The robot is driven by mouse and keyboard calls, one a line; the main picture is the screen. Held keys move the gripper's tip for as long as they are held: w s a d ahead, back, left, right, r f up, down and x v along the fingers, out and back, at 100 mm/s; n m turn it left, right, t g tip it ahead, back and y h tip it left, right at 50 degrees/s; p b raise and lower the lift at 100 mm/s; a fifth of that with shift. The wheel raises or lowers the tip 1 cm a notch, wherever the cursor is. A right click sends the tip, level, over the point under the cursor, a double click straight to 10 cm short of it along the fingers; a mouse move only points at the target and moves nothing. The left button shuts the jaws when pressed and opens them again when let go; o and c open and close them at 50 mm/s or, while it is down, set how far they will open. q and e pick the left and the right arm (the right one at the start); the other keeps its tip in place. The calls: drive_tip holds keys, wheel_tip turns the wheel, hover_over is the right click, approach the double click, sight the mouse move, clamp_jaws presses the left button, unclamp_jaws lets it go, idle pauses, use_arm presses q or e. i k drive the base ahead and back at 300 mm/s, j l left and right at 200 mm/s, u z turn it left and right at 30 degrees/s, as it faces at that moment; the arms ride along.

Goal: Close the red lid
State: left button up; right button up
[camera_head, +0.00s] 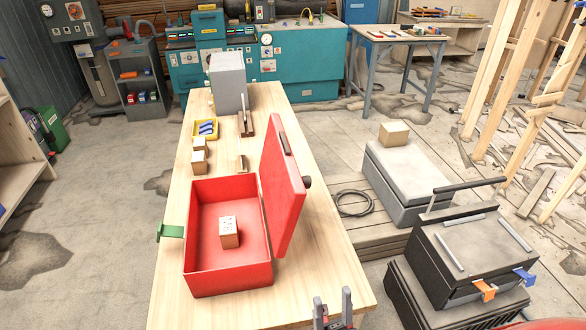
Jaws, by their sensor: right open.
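A red toolbox (192,258) stands on the near part of a wooden table. Its red lid (285,190) is hinged on the right side and stands up open, leaning a little to the right. A small box (229,239) with a speckled top lies inside the toolbox. A green latch or clamp (171,231) sticks out at the toolbox's left side. My right gripper (333,308) shows at the bottom edge, its two fingers apart and empty, below and to the right of the toolbox and the lid. My left gripper is not in view.
The wooden table (325,262) has bare room right of the lid. Small wooden blocks (199,162), a yellow tray (203,130) and a grey box (228,82) stand farther back.

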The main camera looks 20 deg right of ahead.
sight(284, 193)
drive_tip(key=l+u, duration=0.35)
drive_tip(key=l, duration=0.5)
drive_tip(key=k+l+u, duration=0.1)
drive_tip(key=l+u, duration=0.25)
drive_tip(key=l, duration=0.45)
drive_tip(key=k+l, duration=0.1)
drive_tip(key=l, duration=0.3)
drive_tip(key=k+l+u, duration=0.15)
drive_tip(key=l, duration=0.25)
drive_tip(key=k, duration=0.05)
